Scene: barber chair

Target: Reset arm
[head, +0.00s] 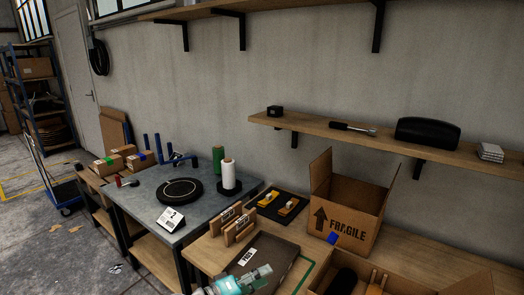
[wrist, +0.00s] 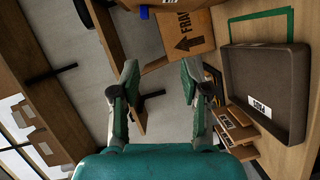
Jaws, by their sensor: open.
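In the wrist view my gripper (wrist: 160,82) is open, with its two fingers wide apart and nothing between them. Past the fingertips are the grey wall and a wooden shelf. The view is turned on its side. In the head view a teal part of my arm shows at the bottom edge, in front of the wooden bench (head: 205,252); the fingertips cannot be made out there. A cardboard box marked FRAGILE (head: 340,222) stands open on the bench and also shows at the top of the wrist view (wrist: 185,35).
A dark shallow tray (head: 268,258) lies on the bench near my arm. Wooden blocks (head: 238,226) and a black mat with yellow items (head: 278,206) are behind it. A grey table (head: 140,190) stands left. A wall shelf (head: 350,137) holds tools. Open floor lies far left.

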